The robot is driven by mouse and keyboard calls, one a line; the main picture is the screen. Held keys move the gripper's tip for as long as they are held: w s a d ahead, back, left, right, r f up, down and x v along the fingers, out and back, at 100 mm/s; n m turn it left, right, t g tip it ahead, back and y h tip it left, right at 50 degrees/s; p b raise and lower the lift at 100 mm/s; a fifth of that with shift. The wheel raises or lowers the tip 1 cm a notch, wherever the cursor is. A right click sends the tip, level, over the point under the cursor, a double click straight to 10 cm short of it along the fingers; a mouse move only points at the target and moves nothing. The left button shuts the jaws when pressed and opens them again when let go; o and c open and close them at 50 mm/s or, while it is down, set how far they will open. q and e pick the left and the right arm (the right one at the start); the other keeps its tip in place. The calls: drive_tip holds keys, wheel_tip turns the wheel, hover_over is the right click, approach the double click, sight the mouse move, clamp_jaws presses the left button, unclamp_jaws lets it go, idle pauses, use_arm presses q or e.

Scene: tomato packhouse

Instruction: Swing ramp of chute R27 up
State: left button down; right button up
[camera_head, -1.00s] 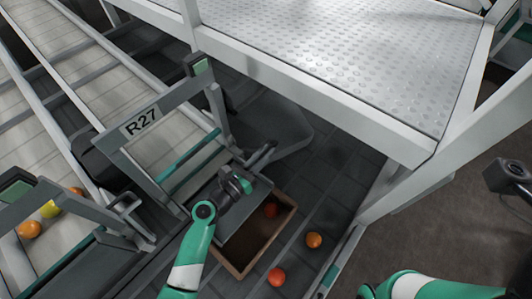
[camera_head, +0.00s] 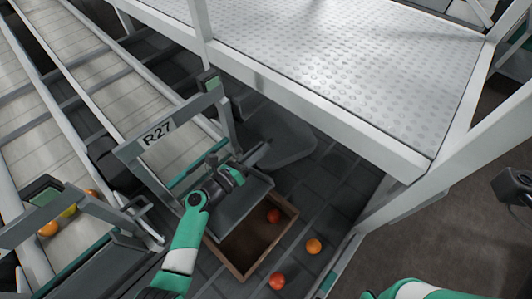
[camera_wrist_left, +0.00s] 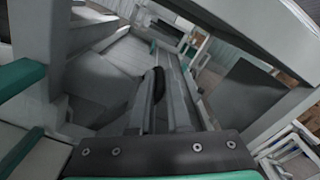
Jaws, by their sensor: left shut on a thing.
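Chute R27 (camera_head: 186,140) is a pale sloping chute under a grey frame with an "R27" sign (camera_head: 158,132), at the left centre of the head view. Its ramp (camera_head: 238,208) is a grey plate at the chute's lower end, over the back of an open box. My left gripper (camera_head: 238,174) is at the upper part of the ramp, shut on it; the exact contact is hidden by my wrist.
The brown box (camera_head: 240,272) holds a red tomato (camera_head: 273,215). An orange tomato (camera_head: 313,246) and a red one (camera_head: 277,281) lie on the dark floor beside it. A white-framed platform (camera_head: 330,115) stands behind. A neighbouring frame (camera_head: 45,205) is at left.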

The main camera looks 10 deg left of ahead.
use_arm(q)
drive_tip(key=a+n, duration=0.1)
drive_tip(key=w+a+n, duration=0.1)
drive_tip(key=a, duration=0.1)
drive_tip(key=shift+w+r+n+p, duration=0.2)
drive_tip(key=shift+w+n+p, duration=0.15)
drive_tip(key=shift+n, duration=0.05)
drive_tip(key=c, duration=0.9)
unclamp_jaws()
drive_tip(key=shift+r, duration=0.1)
drive_tip(key=p+v, duration=0.6)
drive_tip(key=v, duration=0.5)
drive_tip(key=shift+s+p, duration=0.3)
drive_tip(key=shift+s, duration=0.05)
